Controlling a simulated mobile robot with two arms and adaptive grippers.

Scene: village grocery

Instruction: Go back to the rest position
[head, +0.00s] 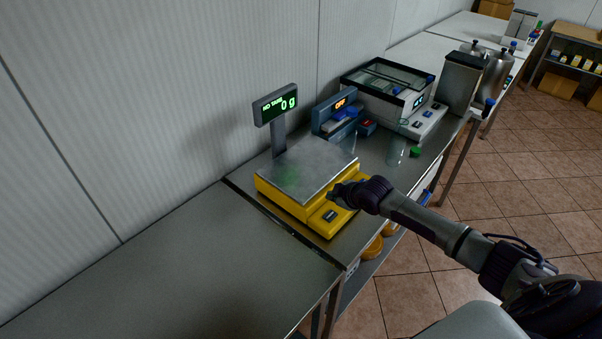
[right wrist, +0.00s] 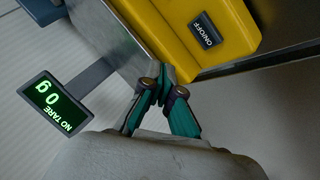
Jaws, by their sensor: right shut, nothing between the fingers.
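My right gripper (head: 338,194) is at the front right edge of the yellow scale (head: 322,217), close to its ON/OFF button (head: 330,215). In the right wrist view the gripper (right wrist: 160,82) is shut with nothing in it, and its teal fingers meet near the scale's yellow body (right wrist: 190,35). I cannot tell whether the fingertips touch the scale. The scale's metal plate (head: 305,167) is empty. Its display (head: 275,104) is lit green and reads "NO TARE 0 g". My left gripper is not in view.
Behind the scale stand a blue device with an orange display (head: 337,113), a glass-topped device (head: 388,85) and metal canisters (head: 497,72). A clear jar (head: 396,151) and a green cap (head: 415,152) lie to the right of the scale. The near left table (head: 170,265) is bare. A wall runs behind.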

